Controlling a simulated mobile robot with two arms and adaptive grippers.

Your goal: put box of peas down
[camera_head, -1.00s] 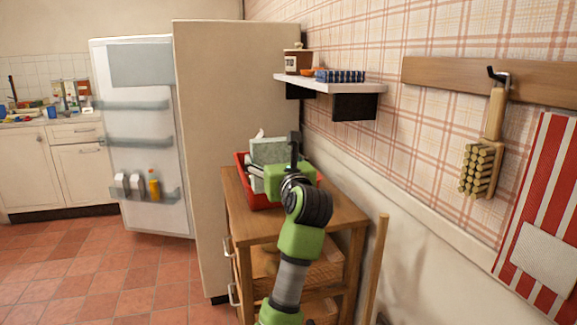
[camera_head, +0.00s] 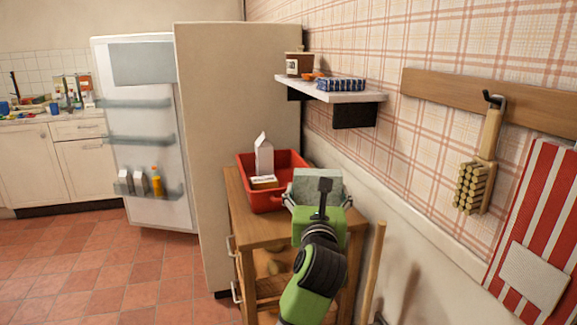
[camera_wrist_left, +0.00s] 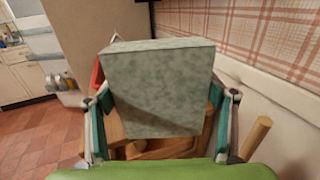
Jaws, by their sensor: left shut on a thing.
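The box of peas (camera_head: 316,181) is a pale green, speckled box. My left gripper (camera_head: 318,197) is shut on it, one finger on each side. The box is over the right part of the wooden table (camera_head: 262,232), beside and in front of the red crate (camera_head: 245,168). In the left wrist view the box of peas (camera_wrist_left: 160,88) fills the middle between the fingers. I cannot tell whether its underside touches the table. My right gripper is not in view.
The crate holds a white carton (camera_head: 264,158) and a small box (camera_head: 264,182). A fridge (camera_head: 225,110) stands behind with its door (camera_head: 140,90) open. A shelf (camera_head: 345,97) hangs above right. A wooden pole (camera_head: 373,265) leans at the table's right.

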